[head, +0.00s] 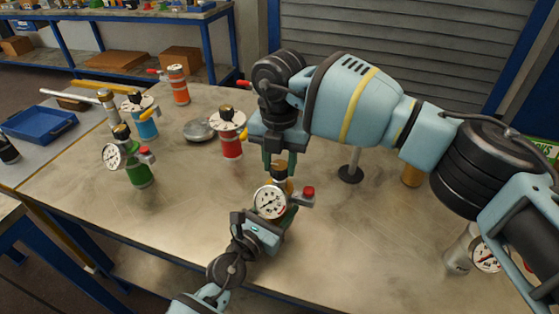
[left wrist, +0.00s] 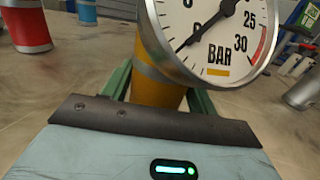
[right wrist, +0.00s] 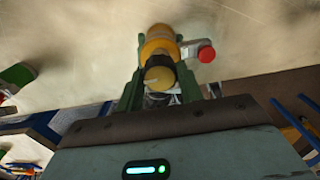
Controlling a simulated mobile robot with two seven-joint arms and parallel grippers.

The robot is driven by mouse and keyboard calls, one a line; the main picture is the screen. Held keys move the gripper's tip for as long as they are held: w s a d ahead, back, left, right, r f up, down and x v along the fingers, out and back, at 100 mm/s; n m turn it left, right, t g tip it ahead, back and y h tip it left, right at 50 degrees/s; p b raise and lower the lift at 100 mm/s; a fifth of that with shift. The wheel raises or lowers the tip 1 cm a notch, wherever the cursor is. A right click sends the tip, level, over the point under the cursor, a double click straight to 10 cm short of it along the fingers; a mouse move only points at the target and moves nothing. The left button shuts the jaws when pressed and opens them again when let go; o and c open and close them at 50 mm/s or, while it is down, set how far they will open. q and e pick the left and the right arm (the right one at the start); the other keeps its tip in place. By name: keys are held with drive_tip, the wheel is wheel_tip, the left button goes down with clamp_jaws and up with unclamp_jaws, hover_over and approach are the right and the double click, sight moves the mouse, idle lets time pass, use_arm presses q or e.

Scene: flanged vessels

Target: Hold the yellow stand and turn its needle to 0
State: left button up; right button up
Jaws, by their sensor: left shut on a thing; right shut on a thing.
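The yellow stand (head: 288,187) stands upright near the table's front. Its round white gauge (head: 270,202) faces me and hides most of its body. In the left wrist view the gauge (left wrist: 210,35) shows a black needle pointing down-left, at or very near the 0; the exact reading is unclear. My left gripper (head: 273,222) is shut on the yellow body (left wrist: 155,88), below the gauge. My right gripper (head: 279,166) comes from above, shut on the knob at the stand's top. A red cap (right wrist: 206,54) sticks out sideways.
A red vessel (head: 231,147), a green one (head: 139,174), a blue one (head: 146,126) and an orange one (head: 179,90) stand to the left. A grey disc (head: 198,130) lies among them. A silver vessel with gauge (head: 462,252) stands at right. The table's front-left is clear.

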sight(279, 165)
drive_tip(key=shift+r, duration=0.1)
drive_tip(key=o, duration=1)
wheel_tip(279, 165, up, 12)
idle(0.8)
